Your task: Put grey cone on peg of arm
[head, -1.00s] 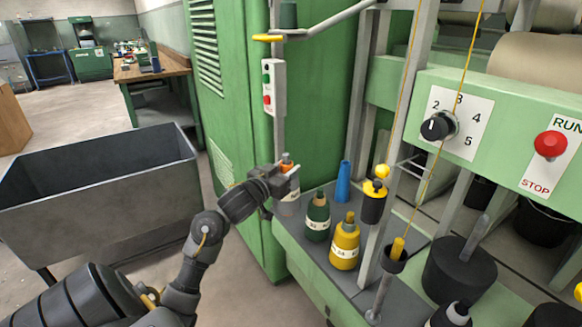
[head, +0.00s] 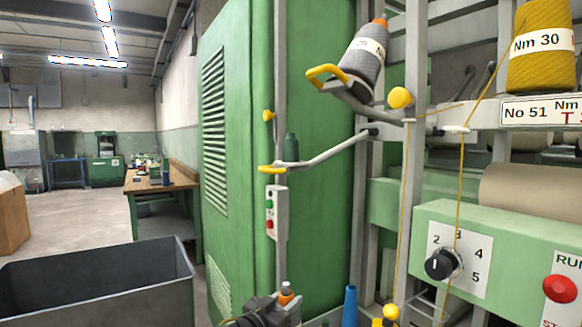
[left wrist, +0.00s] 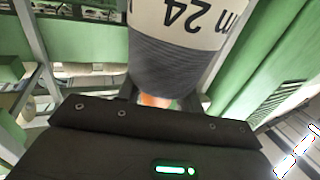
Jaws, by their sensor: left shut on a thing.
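The grey cone (left wrist: 178,62) fills the upper middle of the left wrist view, with a white label reading 24. Its orange tip (head: 286,293) shows at the bottom of the head view, where the body is mostly hidden. My left gripper (head: 285,302) is shut on the cone near its tip. An arm (head: 325,152) with a yellow handle (head: 271,169) reaches out from the machine, above the gripper in the head view. A dark green peg (head: 291,148) stands upright on it and looks bare. My right gripper is not in view.
A higher arm with a yellow handle (head: 327,75) carries another tilted grey cone (head: 362,62). A grey post with a button box (head: 277,212) stands by the green cabinet (head: 235,130). A blue cone (head: 350,306) stands right of my gripper. A grey bin (head: 100,285) is left.

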